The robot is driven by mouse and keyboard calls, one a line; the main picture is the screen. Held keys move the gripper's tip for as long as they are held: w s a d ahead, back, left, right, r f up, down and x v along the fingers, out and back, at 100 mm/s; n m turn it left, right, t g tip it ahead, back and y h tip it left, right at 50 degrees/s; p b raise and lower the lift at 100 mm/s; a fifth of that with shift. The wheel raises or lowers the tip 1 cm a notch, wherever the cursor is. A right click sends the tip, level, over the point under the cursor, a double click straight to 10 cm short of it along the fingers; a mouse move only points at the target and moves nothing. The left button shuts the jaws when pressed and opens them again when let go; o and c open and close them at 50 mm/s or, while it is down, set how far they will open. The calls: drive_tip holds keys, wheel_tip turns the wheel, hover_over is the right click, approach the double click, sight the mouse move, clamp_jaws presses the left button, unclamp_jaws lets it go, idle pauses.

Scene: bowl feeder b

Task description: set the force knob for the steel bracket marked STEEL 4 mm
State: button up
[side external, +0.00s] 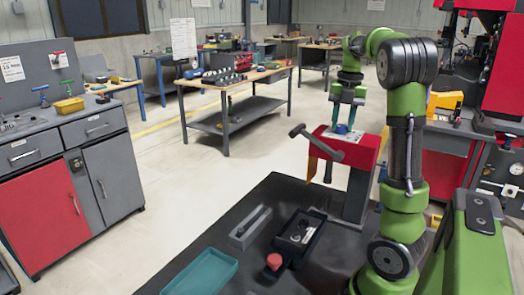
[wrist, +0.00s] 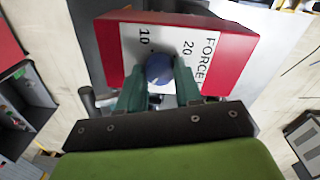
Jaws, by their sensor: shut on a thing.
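The force knob (wrist: 159,68) is a round blue knob on a white panel lettered FORCE, with 10 to its left and 20 to its right. The panel (wrist: 128,45) is on top of a red machine (wrist: 240,50), which also shows in the side view (side external: 362,152). My gripper (wrist: 158,77) has its two teal fingers on either side of the knob, shut on it. In the side view my gripper (side external: 344,122) points down at the panel. The knob's pointer is hidden. I cannot read a STEEL 4 mm marking or pick out the bracket.
A dark lever (side external: 305,133) sticks out left of the machine. On the dark mat are a black tray with grey parts (side external: 314,225), a grey tray (side external: 240,240), a teal tray (side external: 220,268) and a red button (side external: 274,261). Workbenches stand behind.

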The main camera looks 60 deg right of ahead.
sight(344, 126)
idle(0.4)
drive_tip(key=o, duration=1)
drive_tip(key=shift+o, duration=0.2)
drive_tip(key=shift+r, duration=0.1)
wheel_tip(344, 126, up, 12)
drive_tip(key=shift+s, duration=0.3)
drive_tip(key=shift+d, duration=0.1)
